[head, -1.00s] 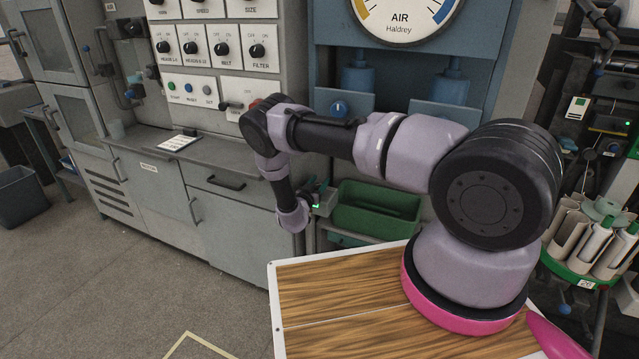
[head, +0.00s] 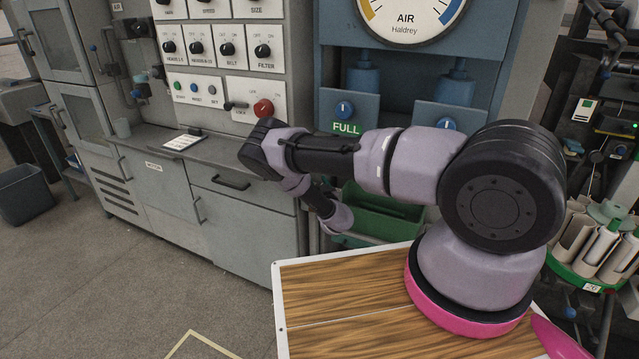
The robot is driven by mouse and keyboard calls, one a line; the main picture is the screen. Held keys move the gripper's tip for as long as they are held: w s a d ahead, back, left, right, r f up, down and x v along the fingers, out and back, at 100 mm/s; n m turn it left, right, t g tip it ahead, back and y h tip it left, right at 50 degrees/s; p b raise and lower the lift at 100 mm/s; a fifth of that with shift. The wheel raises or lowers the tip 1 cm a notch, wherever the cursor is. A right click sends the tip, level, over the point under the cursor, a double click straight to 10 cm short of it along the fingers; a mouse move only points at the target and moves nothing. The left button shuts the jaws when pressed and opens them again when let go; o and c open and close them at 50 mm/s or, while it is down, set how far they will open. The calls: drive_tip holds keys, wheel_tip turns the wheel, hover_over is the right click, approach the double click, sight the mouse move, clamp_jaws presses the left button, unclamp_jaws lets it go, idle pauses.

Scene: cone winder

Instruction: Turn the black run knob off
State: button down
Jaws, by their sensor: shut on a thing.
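The grey control panel at the upper left carries several black knobs, among them the belt knob (head: 228,49) and the filter knob (head: 262,51). Their small lettering is mostly too fine to read, and I cannot tell which one is the run knob. My arm reaches left across the view, below this panel, and bends down in front of a green bin.
A blue cabinet with an air gauge (head: 404,16), blue knobs and a FULL label (head: 345,127) stands behind my arm. The green bin (head: 375,215) is below it. A grey counter (head: 215,165) with a white card (head: 182,142) lies left. Open floor (head: 130,285) is at lower left.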

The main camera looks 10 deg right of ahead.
drive_tip(key=shift+a+f+n+y, duration=0.15)
drive_tip(key=shift+n+y, duration=0.35)
drive_tip(key=shift+y, duration=0.3)
drive_tip(key=shift+c, duration=1.5)
unclamp_jaws()
drive_tip(key=shift+h, duration=0.3)
